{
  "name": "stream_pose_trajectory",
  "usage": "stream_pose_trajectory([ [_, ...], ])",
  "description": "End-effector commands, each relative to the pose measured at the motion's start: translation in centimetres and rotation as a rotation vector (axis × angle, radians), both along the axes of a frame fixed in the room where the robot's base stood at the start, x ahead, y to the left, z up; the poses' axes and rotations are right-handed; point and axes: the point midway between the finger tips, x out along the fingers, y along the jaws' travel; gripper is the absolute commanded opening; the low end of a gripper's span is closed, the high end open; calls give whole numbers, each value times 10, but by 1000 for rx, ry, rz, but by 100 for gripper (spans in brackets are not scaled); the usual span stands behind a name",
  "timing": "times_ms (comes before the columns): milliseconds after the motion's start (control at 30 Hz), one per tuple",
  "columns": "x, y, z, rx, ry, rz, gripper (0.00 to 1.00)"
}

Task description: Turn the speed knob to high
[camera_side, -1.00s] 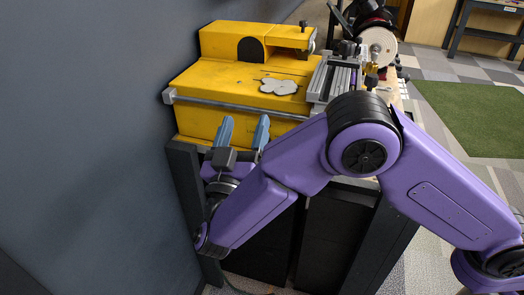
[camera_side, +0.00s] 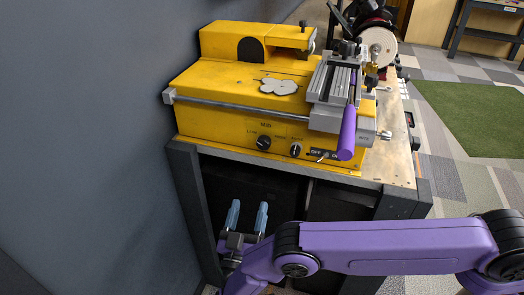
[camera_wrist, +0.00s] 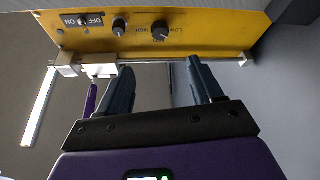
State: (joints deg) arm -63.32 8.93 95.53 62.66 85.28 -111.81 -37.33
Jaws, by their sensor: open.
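A smaller knob (camera_side: 295,149) and an OFF/ON toggle (camera_side: 322,156) are to the right on the panel. A purple handle (camera_side: 347,134) hangs past the machine's right front. A metal rail (camera_side: 250,109) runs above the panel. The dark wall is close on the left.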

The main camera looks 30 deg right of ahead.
Motion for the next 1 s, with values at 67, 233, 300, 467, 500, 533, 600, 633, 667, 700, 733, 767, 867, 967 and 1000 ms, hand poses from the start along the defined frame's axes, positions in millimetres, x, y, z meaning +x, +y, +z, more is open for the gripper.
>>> stream_pose_trajectory([
  [67, 7, -5, 4, 0, -1, -2, 66],
  [233, 27, -23, 15, 0, 0, -5, 66],
  [300, 36, -31, 20, 0, 0, -5, 66],
  [467, 57, -49, 31, 0, 0, -4, 66],
  [500, 63, -53, 34, 0, 0, -3, 66],
  [533, 67, -56, 36, 1, -1, -4, 66],
  [600, 76, -64, 41, 0, 0, -3, 66],
  [633, 80, -68, 43, 0, 0, -4, 66],
  [667, 84, -71, 45, 0, 0, -3, 66],
  [700, 89, -75, 48, 0, 0, -3, 66],
  [733, 93, -78, 49, 0, 1, -4, 66],
  [767, 96, -81, 51, 0, 0, -2, 66],
  [867, 107, -89, 57, 0, -1, -2, 66],
  [967, 114, -95, 60, 1, 0, -2, 66],
  [1000, 116, -97, 61, 1, 1, 0, 66],
])
